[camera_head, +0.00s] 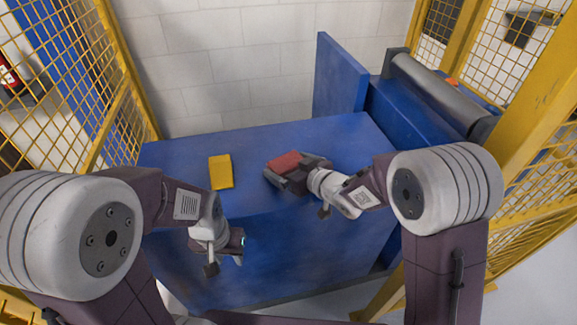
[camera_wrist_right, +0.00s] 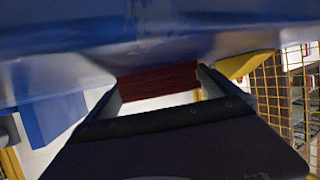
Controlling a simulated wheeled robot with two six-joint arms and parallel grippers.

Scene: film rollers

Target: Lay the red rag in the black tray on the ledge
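The red rag (camera_head: 284,161) is a flat red piece over the blue table top. My right gripper (camera_head: 291,172) is at it, with its fingers spread on either side. In the right wrist view the red rag (camera_wrist_right: 158,82) fills the gap between the two fingers of my right gripper (camera_wrist_right: 160,88); whether they press on it I cannot tell. My left gripper (camera_head: 226,264) is open and empty in front of the table's front face, away from the rag. I cannot make out a black tray in either view.
A yellow rag (camera_head: 220,172) lies on the blue table (camera_head: 180,160), left of the red one. A blue upright panel (camera_head: 339,76) and a grey roller (camera_head: 438,92) on blue housing stand at the right. Yellow mesh fences (camera_head: 95,75) flank the table. The table's back is clear.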

